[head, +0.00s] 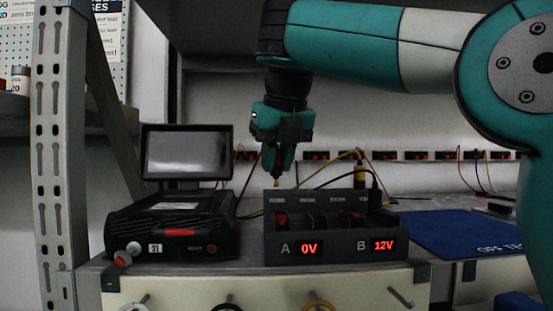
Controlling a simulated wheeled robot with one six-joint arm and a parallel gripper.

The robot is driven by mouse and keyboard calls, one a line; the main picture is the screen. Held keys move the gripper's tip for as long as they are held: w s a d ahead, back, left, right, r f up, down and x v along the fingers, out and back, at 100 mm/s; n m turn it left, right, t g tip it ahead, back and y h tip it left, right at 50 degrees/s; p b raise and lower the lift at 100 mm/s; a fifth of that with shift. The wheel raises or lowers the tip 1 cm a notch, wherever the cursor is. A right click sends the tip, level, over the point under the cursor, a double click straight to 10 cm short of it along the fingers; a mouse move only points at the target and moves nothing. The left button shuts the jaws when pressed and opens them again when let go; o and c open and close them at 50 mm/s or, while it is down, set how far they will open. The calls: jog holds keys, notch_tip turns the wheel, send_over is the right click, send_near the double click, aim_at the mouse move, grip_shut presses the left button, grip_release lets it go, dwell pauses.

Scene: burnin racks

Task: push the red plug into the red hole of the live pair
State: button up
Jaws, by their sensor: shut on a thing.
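The dark panel block (274,248) stands on the bench in the middle of the head view. Its front reads A 0V and B 12V, so the B pair on the right is live. My gripper (278,172) points down above the left, A side of the block. It is shut on the red plug, whose body is mostly hidden by the fingers; a small gold tip (276,183) shows below them, apart from the block. A red part (281,218) shows in the A side. The red hole of the B pair cannot be made out.
A black unit marked 21 (175,222) with a small screen (187,152) stands left of the block. A black lead and a yellow plug (360,176) rise at the block's right rear. A blue mat (455,232) lies at right. A shelf post (55,150) stands at left.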

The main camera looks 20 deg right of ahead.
jog(key=shift+f+b, duration=1.25)
jog(key=shift+b, duration=0.05)
dwell(1.1)
jog(key=o, duration=1.2)
jog(key=shift+o, duration=0.2)
jog(key=shift+r+p, duration=2.8)
jog(key=shift+s, duration=0.15)
